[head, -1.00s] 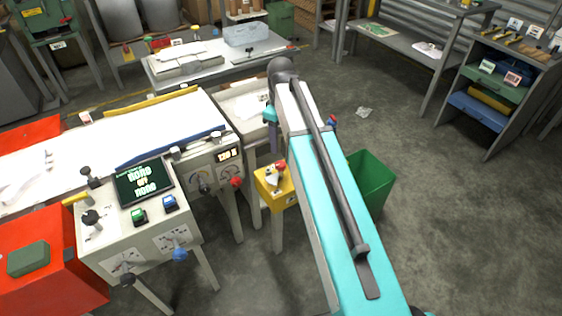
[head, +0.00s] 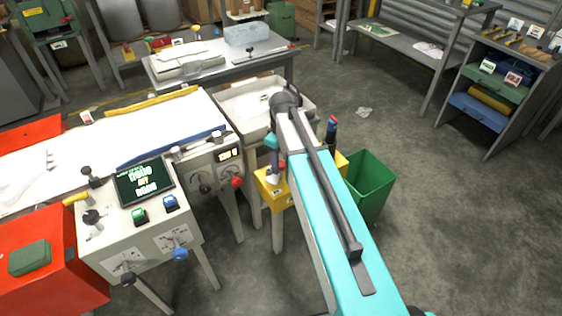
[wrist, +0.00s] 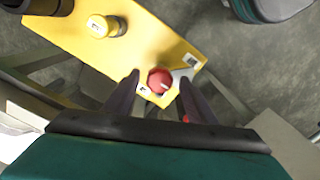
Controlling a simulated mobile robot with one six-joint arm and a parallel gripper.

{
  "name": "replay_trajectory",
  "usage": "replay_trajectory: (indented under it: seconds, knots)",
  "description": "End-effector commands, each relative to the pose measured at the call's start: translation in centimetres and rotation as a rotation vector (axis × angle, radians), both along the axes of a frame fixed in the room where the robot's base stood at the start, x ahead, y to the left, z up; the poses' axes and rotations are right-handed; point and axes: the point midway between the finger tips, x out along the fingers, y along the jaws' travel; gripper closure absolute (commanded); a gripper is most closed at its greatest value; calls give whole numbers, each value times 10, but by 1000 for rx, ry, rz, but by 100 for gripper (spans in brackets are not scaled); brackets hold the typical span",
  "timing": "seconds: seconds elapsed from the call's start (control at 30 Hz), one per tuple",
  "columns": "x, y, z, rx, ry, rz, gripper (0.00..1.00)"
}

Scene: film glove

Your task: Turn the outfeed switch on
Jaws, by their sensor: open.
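A yellow control box (head: 265,196) stands on legs behind my arm in the head view, which hides its middle. In the wrist view the yellow box (wrist: 155,38) fills the upper middle. A round red knob (wrist: 160,78) with a pale mark sits near its lower corner, between small white labels. A yellow round knob (wrist: 99,26) is further up-left. No outfeed label is readable. My gripper (wrist: 159,80) is open, with one dark finger on each side of the red knob; contact is not clear. In the head view my gripper (head: 273,172) is over the box's left end.
A grey-white console (head: 150,215) with a screen and knobs stands left of the box. A green bin (head: 370,188) is close on the right. A pale tray table (head: 240,105) is behind.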

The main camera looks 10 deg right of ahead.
Motion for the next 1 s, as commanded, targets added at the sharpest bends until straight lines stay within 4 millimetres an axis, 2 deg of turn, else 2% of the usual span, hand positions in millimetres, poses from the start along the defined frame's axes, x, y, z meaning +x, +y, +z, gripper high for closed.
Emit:
replay_trajectory:
  seconds: [0.37,0.4,0.47,0.63,1.0]
  knots:
    - [0,-1,-4,0,0,-1,49]
    - [0,-1,-4,0,0,-1,51]
    - [0,-1,-4,0,0,-1,61]
    - [0,-1,-4,0,0,-1,89]
    - [-1,-1,-3,3,1,-36,90]
